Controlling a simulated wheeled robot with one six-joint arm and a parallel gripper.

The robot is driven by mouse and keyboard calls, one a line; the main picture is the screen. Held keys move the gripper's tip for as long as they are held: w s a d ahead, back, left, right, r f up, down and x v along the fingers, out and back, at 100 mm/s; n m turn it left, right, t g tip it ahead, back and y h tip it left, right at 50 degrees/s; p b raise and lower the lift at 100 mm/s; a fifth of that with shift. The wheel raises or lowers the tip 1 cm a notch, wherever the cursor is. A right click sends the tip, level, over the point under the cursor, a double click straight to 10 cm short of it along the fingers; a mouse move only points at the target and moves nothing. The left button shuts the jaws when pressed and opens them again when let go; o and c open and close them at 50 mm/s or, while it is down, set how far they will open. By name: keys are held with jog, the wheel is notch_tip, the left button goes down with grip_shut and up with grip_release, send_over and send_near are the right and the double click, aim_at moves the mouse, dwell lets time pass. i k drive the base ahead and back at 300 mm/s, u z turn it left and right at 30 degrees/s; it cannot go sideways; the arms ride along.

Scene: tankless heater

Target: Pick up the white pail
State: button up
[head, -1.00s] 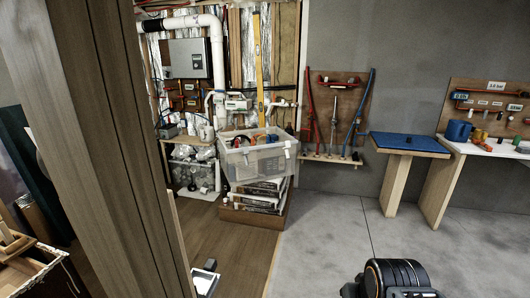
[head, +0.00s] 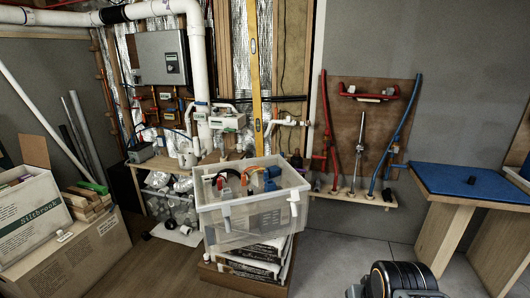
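I cannot pick out the white pail for sure. A small white container (head: 187,155) stands on the wooden bench below the heater, among other white items, and it is too small to tell whether it is the pail. My arm shows only as a dark ringed link at the bottom right of the head view. My gripper's fingers are not in view.
Cardboard boxes (head: 75,265) stand at the left. A blue-topped table (head: 465,183) stands at the right. Wooden floor (head: 165,265) is open between boxes and crate.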

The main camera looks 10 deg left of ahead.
aim_at(187, 159)
jog(key=i, duration=0.6)
jog(key=u, duration=2.2)
jog(key=i, duration=2.15)
jog(key=z, duration=1.5)
jog(key=k, duration=0.55)
jog(key=u, duration=0.6)
jog(key=i, duration=1.65)
jog(key=u, duration=0.25)
